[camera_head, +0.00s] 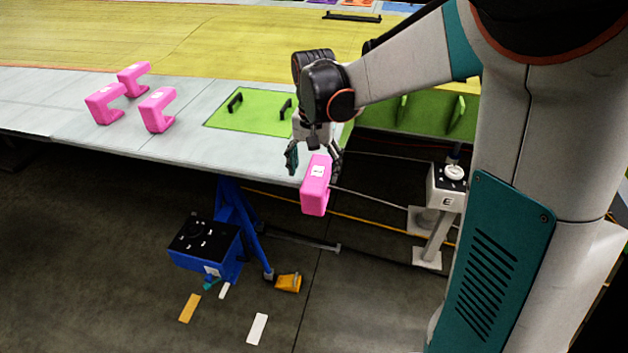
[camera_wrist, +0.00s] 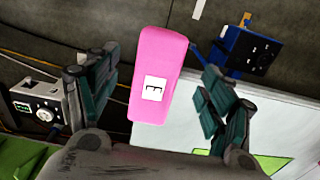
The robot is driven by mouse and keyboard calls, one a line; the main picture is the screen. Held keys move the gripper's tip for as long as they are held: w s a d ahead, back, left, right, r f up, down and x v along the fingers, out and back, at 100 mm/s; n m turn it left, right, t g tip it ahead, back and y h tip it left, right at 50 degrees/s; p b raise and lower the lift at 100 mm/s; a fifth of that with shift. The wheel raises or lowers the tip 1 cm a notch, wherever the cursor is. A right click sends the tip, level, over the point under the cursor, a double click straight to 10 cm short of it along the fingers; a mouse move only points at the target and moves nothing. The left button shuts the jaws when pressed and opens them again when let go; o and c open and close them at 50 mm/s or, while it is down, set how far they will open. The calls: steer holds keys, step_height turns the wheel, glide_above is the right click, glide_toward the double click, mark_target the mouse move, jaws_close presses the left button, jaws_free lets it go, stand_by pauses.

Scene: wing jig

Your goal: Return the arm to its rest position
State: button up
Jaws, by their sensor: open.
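My gripper (camera_head: 314,160) hangs at the table's front right corner, pointing down, with its dark green fingers spread. In the wrist view its fingers (camera_wrist: 153,80) stand on either side of a pink block (camera_wrist: 158,70), with a gap on both sides. The same pink block (camera_head: 315,190), with a white label, shows at the table corner in the head view, just below the fingers. Whether it touches the table edge is hard to tell. My arm reaches in from the right, bent down at the wrist.
Several pink C-shaped blocks (camera_head: 157,110) stand on the grey table (camera_head: 60,100) at left. A green plate with black handles (camera_head: 250,113) lies close behind my gripper. A white box on a stand (camera_head: 446,187) is at right, a blue box (camera_head: 205,250) below. Yellow panel (camera_head: 200,38) lies behind.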

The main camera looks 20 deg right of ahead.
steer(key=shift+r, duration=0.75)
steer(key=shift+s, duration=0.15)
steer(key=s+a+n+t+b, duration=0.1)
steer(key=s+n+t+b, duration=0.2)
steer(key=s, duration=0.6)
steer(key=s+a+f+n+t+b, duration=0.1)
steer(key=s+n+t+b, duration=0.3)
steer(key=s, duration=0.5)
steer(key=shift+s+a, duration=0.3)
steer(key=shift+a, duration=0.15)
steer(key=shift+a+f, duration=0.1)
steer(key=shift+f, duration=0.05)
steer(key=shift+c, duration=0.3)
